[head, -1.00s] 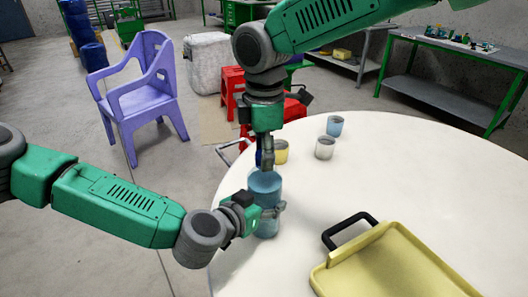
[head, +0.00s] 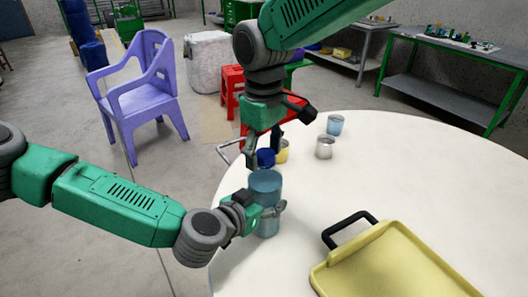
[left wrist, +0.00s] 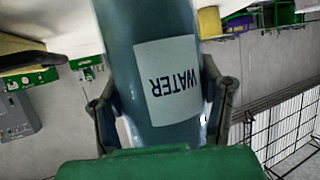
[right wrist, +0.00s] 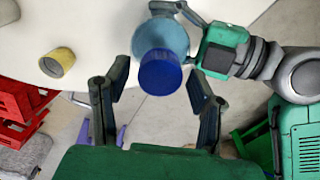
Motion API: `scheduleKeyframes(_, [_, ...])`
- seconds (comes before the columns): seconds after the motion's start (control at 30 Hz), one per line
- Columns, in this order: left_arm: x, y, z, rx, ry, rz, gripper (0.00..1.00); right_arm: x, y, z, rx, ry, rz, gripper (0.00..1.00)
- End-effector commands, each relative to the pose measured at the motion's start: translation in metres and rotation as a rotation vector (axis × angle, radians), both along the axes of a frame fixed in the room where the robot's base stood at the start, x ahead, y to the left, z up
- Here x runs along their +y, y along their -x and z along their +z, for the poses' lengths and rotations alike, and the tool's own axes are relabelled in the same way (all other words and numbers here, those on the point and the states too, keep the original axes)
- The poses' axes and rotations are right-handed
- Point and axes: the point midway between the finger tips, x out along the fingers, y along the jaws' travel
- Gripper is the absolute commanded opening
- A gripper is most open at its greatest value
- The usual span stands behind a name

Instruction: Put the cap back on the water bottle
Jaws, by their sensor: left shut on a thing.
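The blue translucent water bottle (head: 265,190) stands upright near the round table's left edge. My left gripper (head: 268,209) is shut around its body from the left. In the left wrist view, the bottle's WATER label (left wrist: 167,82) appears upside down between the fingers. The dark blue cap (head: 265,158) is at the bottle's top; I cannot tell whether it is fully seated. My right gripper (head: 264,150) is above, with its fingers spread on either side of the cap. In the right wrist view the cap (right wrist: 160,70) lies beyond the open fingers, in front of the bottle's shoulder.
A yellow cup (head: 283,151), a grey-white cup (head: 324,148) and a blue cup (head: 335,124) stand behind the bottle. A yellow tray (head: 395,265) with a black handle is at the front right. The table's (head: 440,180) right side is clear. Red stools (head: 232,88) stand beyond the table.

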Motion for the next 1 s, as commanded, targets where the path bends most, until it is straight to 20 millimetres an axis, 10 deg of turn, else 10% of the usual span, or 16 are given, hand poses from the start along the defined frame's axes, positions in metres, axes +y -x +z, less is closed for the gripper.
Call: scheduleKeyframes(1.0, [0.0,0.0,-0.001,0.003,0.001,0.001,0.0,-0.001,0.0,0.045,0.003,0.002,0.004,0.5])
